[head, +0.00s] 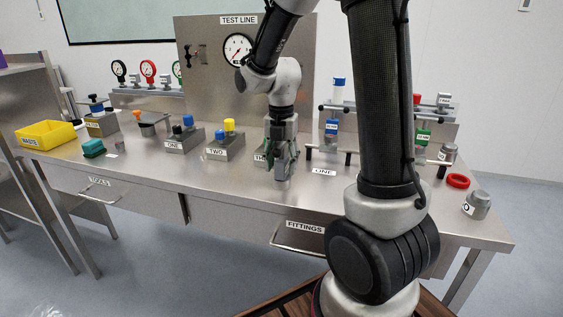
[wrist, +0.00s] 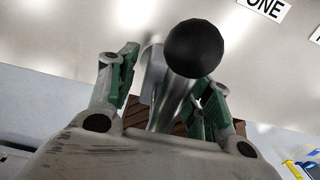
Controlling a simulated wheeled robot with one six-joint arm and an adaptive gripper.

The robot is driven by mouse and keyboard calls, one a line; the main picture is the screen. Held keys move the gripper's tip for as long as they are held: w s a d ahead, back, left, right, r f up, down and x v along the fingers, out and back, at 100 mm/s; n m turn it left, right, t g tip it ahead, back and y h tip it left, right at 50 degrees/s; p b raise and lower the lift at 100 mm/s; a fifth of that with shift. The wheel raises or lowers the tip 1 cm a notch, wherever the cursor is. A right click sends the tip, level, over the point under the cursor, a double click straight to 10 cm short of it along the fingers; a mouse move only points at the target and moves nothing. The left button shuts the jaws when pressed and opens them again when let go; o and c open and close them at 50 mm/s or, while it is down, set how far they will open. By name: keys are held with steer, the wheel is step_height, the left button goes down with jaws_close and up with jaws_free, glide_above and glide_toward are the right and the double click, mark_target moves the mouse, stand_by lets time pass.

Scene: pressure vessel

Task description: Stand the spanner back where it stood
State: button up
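My gripper (head: 282,158) points down at the bench, at the right of the block labelled TWO. In the wrist view my gripper (wrist: 168,80) has green-padded fingers on either side of a metal stem. A black ball shows at the upper end of this stem, large and close to the camera. The stem looks like the spanner (wrist: 172,108), but I cannot be sure. A pale flat metal piece shows beside the left finger. Whether the pads touch the metal is unclear. The spanner's lower end and its standing place are hidden or not identifiable.
Block TWO (head: 225,146) with blue and yellow knobs and block ONE (head: 180,140) stand left of my gripper. A low metal rail (head: 345,156) runs to the right. A red ring (head: 458,181) lies near the right end. A yellow bin (head: 45,135) stands far left.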

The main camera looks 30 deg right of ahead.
step_height(320, 180, up, 12)
steer(key=shift+f, duration=0.1)
steer(key=shift+s+r, duration=0.15)
steer(key=shift+r, duration=0.15)
steer(key=s+d+r+m+t, duration=0.1)
steer(key=s+m+t, duration=0.3)
steer(key=s+m, duration=1.5)
steer(key=m, duration=0.8)
steer(key=shift+s+d+r, duration=0.15)
steer(key=shift+d+r, duration=0.05)
steer(key=shift+d, duration=0.1)
